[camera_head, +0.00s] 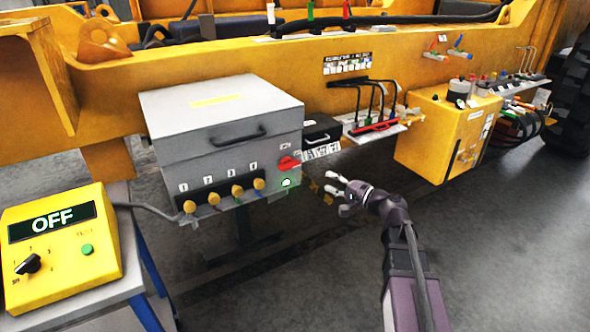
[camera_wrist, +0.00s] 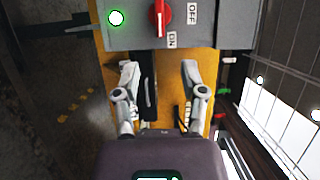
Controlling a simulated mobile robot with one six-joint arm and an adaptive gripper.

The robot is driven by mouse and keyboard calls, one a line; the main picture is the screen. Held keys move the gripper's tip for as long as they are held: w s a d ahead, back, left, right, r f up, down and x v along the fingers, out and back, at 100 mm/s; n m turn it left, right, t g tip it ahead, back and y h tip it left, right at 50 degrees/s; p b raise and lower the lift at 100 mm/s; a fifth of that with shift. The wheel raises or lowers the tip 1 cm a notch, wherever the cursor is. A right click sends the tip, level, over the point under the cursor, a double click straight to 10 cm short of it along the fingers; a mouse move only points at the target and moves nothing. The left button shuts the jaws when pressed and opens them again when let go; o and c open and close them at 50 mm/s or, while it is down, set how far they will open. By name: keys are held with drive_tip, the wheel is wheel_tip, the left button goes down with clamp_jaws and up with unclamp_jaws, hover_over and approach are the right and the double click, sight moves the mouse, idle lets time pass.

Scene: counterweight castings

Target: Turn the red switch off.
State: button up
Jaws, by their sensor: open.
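The red switch (camera_head: 288,163) is a rotary knob on the right of the front face of the grey box (camera_head: 215,140). In the wrist view the knob (camera_wrist: 159,18) stands vertical at the top, its lower end toward the ON label (camera_wrist: 171,40). The OFF label (camera_wrist: 192,14) is to its right. A green lamp (camera_head: 286,182) near the switch is lit, also in the wrist view (camera_wrist: 116,18). My gripper (camera_head: 337,193) is open and empty, to the right of the switch and apart from it. Its two fingers (camera_wrist: 160,76) show below the knob in the wrist view.
Yellow knobs numbered 1 to 4 (camera_head: 222,195) line the box's lower front. A yellow control box (camera_head: 62,245) with an OFF display stands at left.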

sight(294, 167)
drive_tip(key=shift+w+a, duration=0.1)
drive_tip(key=shift+a, duration=0.05)
drive_tip(key=x, duration=1.3)
drive_tip(key=shift+w+a, duration=0.1)
drive_tip(key=shift+a, duration=0.15)
clamp_jaws()
drive_tip(key=shift+d, duration=0.1)
